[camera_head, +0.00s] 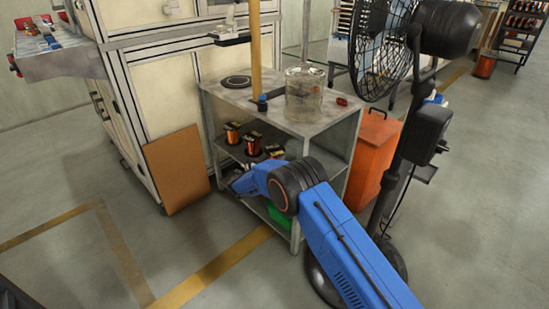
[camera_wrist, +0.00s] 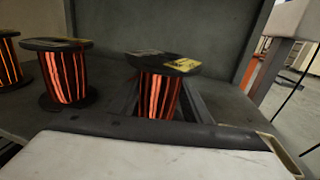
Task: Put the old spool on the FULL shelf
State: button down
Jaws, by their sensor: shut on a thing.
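The spool (camera_wrist: 158,94) wound with copper wire has dark flanges and a yellow label on top. It stands upright in the middle of the wrist view. My gripper (camera_wrist: 165,103) is shut on it, with a dark finger on each side. The spool appears at shelf level; I cannot tell whether it touches the shelf. In the head view my blue arm reaches down to the grey cart (camera_head: 330,130), and the gripper itself is hidden. Several copper spools (camera_head: 232,132) show on the cart's middle shelf. I can read no FULL sign.
Two more spools (camera_wrist: 66,75) stand to the left in the wrist view. The cart top holds a glass jar (camera_head: 304,95) and a wooden post (camera_head: 256,50). A green bin (camera_head: 281,218) sits low. An orange bin (camera_head: 375,150) and a fan (camera_head: 385,45) stand right.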

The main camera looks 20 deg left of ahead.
jog(key=c, duration=0.9)
grip_release()
jog(key=shift+f, duration=0.1)
jog(key=shift+f, duration=0.15)
jog(key=s+a, duration=0.1)
jog(key=s, duration=0.4)
jog(key=s+a, duration=0.1)
jog(key=s, duration=0.5)
jog(key=s+a, duration=0.1)
jog(key=s, duration=0.5)
jog(key=shift+a, duration=0.2)
